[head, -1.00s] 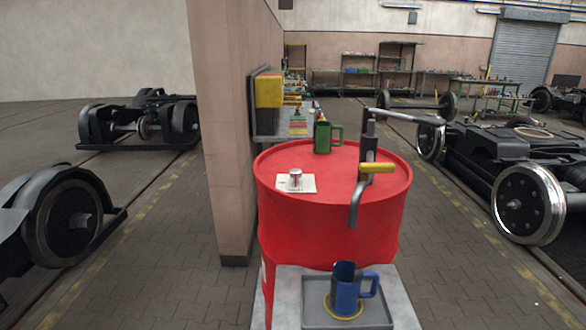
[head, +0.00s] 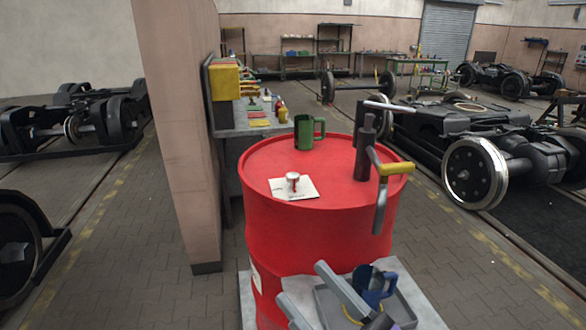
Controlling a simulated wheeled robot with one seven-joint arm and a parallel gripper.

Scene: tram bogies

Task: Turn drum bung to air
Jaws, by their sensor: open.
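The red drum (head: 315,235) stands upright in the middle of the head view. On its top, toward the front left, a small white-and-red knob, which looks like the bung (head: 292,182), sits on a white marked plate (head: 307,193). The plate's markings are too small to read, so I cannot tell the bung's setting. My gripper (head: 303,284) shows at the bottom as two grey fingers spread apart. It is open and empty, in front of the drum and lower in the picture than the bung, apart from it.
A grey pump (head: 365,150) with a yellow grip (head: 396,168) rises at the drum top's right; its spout hangs over the front. A green jug (head: 305,135) stands at the back. A pillar (head: 178,130) stands left.

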